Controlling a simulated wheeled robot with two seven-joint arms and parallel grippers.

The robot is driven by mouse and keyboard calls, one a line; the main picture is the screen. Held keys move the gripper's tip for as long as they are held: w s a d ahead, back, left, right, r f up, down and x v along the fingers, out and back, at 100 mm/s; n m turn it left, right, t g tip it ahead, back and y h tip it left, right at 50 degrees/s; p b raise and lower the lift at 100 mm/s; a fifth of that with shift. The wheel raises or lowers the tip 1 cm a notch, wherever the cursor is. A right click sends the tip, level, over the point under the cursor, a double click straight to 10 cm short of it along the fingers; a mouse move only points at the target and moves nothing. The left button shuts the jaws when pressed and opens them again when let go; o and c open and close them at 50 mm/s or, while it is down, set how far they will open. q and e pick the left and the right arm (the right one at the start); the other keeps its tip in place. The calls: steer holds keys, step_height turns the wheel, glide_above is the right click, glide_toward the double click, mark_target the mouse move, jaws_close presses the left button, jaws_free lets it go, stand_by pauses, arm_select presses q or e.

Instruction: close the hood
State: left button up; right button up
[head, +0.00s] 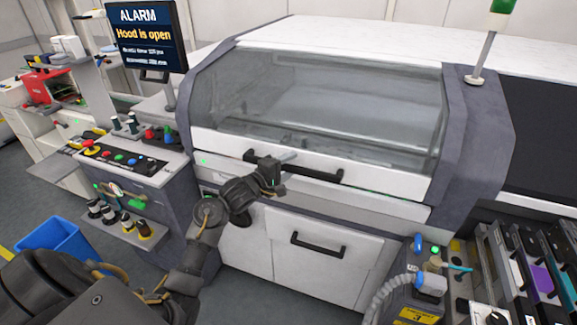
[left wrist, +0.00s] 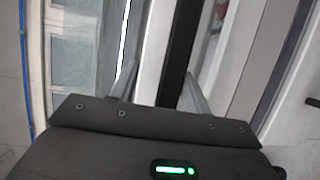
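The hood (head: 335,95) of the white and grey machine has a clear window and a white front strip. It is low over the machine, and the monitor (head: 147,38) reads "Hood is open". A black bar handle (head: 318,174) runs along the strip. My left gripper (head: 284,162) is at the handle's left part. In the left wrist view the handle (left wrist: 179,55) runs between the two spread fingers (left wrist: 160,88), with a gap beside the left finger. I cannot tell whether a finger touches it. My right gripper is out of view.
A lower drawer front with a black handle (head: 318,244) is below the hood. A feeder trolley with cartridges (head: 535,268) and a grey hose stands at the right.

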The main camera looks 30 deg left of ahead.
arm_select(q)
steer(key=shift+s, duration=0.1)
steer(key=b+v, duration=0.1)
steer(key=v, duration=0.9)
steer(key=shift+s, duration=0.3)
